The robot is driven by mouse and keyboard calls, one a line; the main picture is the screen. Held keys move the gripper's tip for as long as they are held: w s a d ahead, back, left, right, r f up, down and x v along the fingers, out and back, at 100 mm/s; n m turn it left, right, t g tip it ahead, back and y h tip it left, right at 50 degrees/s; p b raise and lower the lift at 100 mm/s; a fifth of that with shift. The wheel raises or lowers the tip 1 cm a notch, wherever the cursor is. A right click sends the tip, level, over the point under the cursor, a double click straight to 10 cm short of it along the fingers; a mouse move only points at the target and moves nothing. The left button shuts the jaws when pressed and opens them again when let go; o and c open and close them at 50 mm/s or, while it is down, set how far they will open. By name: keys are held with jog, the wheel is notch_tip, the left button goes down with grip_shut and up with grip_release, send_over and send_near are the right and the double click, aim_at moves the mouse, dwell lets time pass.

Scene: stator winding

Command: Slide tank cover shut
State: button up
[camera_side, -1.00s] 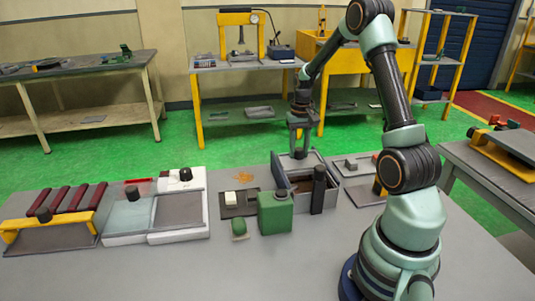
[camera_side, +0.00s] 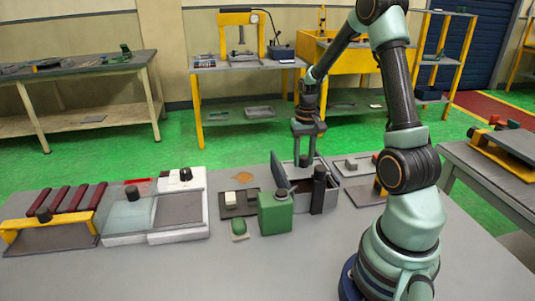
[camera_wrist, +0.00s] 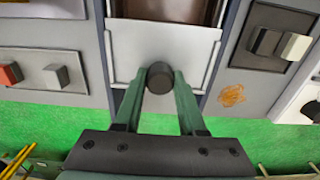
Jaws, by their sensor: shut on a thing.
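The grey tank (camera_side: 300,205) stands on the bench, with a dark raised panel along its left side in the side view. Its pale sliding cover (camera_wrist: 128,50) lies flat between the tank's side walls in the wrist view. A dark opening (camera_wrist: 175,10) shows beyond the cover's edge, so the tank is partly uncovered. A black round knob (camera_wrist: 159,76) stands on the cover. My gripper (camera_wrist: 159,82) is shut on this knob, one finger on each side. In the side view my gripper (camera_side: 304,158) reaches down over the tank's far part.
A black cylinder (camera_side: 319,190) stands close at the tank's near right. A small plate with blocks (camera_side: 239,205) lies left, and an orange stain (camera_side: 243,177) marks the bench.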

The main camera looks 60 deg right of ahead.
aim_at(307, 174)
jog(key=shift+s+a+f, duration=0.2)
jog(key=shift+s+a, duration=1.3)
jog(key=shift+a, duration=0.05)
jog(key=o, duration=0.9)
jog(key=shift+c, duration=0.2)
jog(key=shift+o, duration=0.4)
jog(key=shift+r, duration=0.15)
jog(key=shift+d+r, duration=0.15)
jog(key=shift+r, duration=2.85)
jog(key=shift+w, duration=0.1)
jog(key=a+r+n+t, duration=0.2)
jog(key=a+r+n, duration=0.2)
jog(key=a, duration=0.7)
jog(key=a+r+n+t, duration=0.3)
jog(key=a+r+n, duration=0.2)
jog(key=a, duration=0.6)
notch_tip(307, 174, up, 3)
jog(key=shift+f+t, duration=0.15)
jog(key=shift+t, duration=0.15)
